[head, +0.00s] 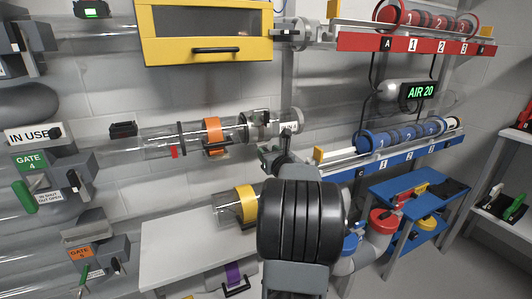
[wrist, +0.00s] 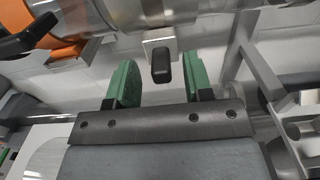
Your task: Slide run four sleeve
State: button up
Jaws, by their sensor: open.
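A clear tube (head: 175,140) runs along the wall in the head view, with an orange band (head: 213,135) and a clear, metal-ended sleeve (head: 272,124) at its right end. A green GATE 4 sign (head: 32,162) stands to its left; I cannot tell for sure which run the tube is. In the wrist view, a black knob (wrist: 162,65) on a pale plate hangs under a clear, metal-ringed tube part (wrist: 125,15). My gripper (wrist: 160,82) is open, with green fingers either side of the knob's line and apart from it. In the head view my arm mostly hides the gripper.
A yellow-framed box (head: 207,60) hangs above the tube. A red rack (head: 415,42) and a blue rack (head: 400,155) hold numbered canisters at right. A lower tube has a yellow band (head: 246,204), above a white table (head: 185,245). A blue stand (head: 415,190) is at right.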

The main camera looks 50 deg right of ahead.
jog(key=shift+x, duration=1.25)
jog(key=shift+c, duration=0.4)
grip_shut()
